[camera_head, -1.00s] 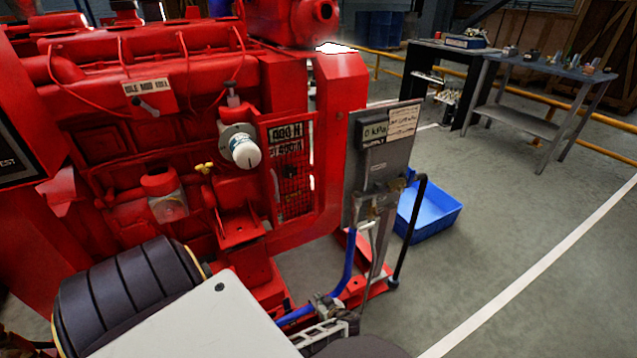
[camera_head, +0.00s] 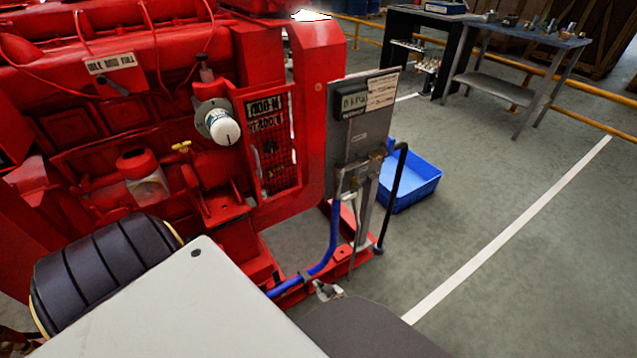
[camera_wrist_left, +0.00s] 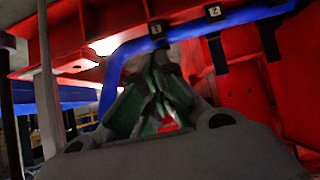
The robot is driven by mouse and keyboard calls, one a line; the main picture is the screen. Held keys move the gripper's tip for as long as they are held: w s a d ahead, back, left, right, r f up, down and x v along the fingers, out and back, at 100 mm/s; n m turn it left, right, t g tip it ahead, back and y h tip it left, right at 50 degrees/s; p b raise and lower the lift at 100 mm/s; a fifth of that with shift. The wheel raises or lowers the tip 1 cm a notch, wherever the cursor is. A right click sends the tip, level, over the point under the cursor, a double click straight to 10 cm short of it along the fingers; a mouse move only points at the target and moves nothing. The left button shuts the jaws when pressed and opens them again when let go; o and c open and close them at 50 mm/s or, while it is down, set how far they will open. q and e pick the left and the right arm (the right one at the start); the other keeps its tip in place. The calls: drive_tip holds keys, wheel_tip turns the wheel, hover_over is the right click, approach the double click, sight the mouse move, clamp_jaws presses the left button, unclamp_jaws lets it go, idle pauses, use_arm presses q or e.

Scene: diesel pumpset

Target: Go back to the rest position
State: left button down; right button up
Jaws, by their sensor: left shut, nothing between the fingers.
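My left gripper (camera_head: 328,291) shows only in small part in the head view, just past the dark end of my own arm and low beside the blue hose (camera_head: 322,262). In the left wrist view my left gripper (camera_wrist_left: 160,62) has its green-padded fingers together at the tips, with nothing between them. The blue hose (camera_wrist_left: 225,20) runs just beyond the fingertips there, with black clips tagged 1 and 2. I cannot tell whether the fingers touch it. My right gripper is in neither view.
The red diesel engine (camera_head: 310,130) fills the left. A grey gauge panel (camera_head: 360,130) stands at its end, with a black-handled lever (camera_head: 393,200) beside it. A blue crate (camera_head: 415,188) lies behind. A workbench (camera_head: 520,45) stands far back; the floor at right is clear.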

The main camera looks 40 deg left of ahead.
use_arm(q)
drive_tip(key=shift+r, duration=0.15)
idle(0.3)
